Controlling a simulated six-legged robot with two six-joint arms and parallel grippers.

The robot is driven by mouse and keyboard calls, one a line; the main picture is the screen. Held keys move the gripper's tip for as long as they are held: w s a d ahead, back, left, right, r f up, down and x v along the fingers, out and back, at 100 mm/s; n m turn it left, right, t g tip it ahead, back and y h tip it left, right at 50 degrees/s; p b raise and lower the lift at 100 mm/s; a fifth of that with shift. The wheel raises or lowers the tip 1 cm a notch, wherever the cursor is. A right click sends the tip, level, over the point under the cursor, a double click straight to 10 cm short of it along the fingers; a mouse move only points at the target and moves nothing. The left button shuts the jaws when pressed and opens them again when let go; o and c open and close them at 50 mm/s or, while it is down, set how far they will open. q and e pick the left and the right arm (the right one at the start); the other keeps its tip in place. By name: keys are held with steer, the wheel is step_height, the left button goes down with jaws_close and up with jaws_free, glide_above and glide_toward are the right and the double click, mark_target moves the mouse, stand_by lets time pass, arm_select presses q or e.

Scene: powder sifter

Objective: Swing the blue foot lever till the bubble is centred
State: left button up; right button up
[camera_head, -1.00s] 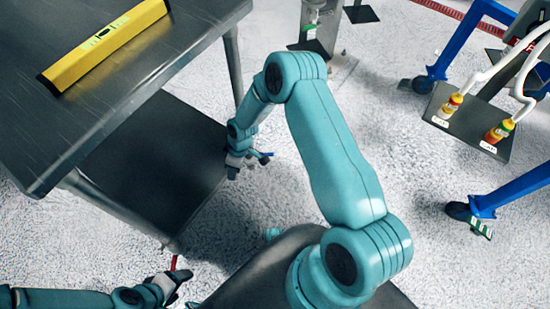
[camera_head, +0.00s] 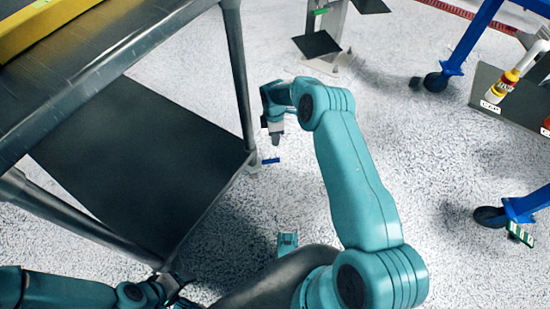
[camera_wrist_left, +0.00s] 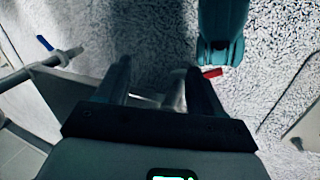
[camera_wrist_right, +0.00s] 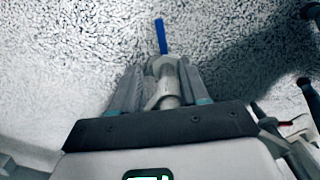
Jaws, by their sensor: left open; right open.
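The blue foot lever (camera_head: 270,161) sticks out near the floor at the table's far-right leg. It also shows beyond my right fingers in the right wrist view (camera_wrist_right: 160,36). My right gripper (camera_head: 277,138) is open beside that leg; in its wrist view a metal foot lies between the fingers, with no grip visible. My left gripper (camera_head: 178,288) is open by the near leg. A metal foot and a red lever (camera_wrist_left: 212,72) show near its fingers. The yellow level (camera_head: 40,25) lies on the table, cut off by the picture edge; I cannot read its bubble.
The steel table (camera_head: 130,35) has a dark lower shelf (camera_head: 140,165). A metal stand (camera_head: 322,45) is behind. The white floor between is clear.

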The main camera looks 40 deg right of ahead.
step_height(320, 180, down, 15)
steer(key=b, duration=0.6)
steer(key=shift+s+a+f+b, duration=0.1)
steer(key=shift+f+b, duration=0.05)
steer(key=shift+b, duration=0.25)
steer(key=shift+f, duration=0.45)
arm_select(q)
steer(key=w+a+f+t, duration=0.1)
steer(key=w+f, duration=0.3)
steer(key=f, duration=0.3)
steer(key=shift+w+t, duration=0.3)
steer(key=shift+t, duration=0.1)
steer(key=shift+f, duration=0.1)
arm_select(e)
jaws_close()
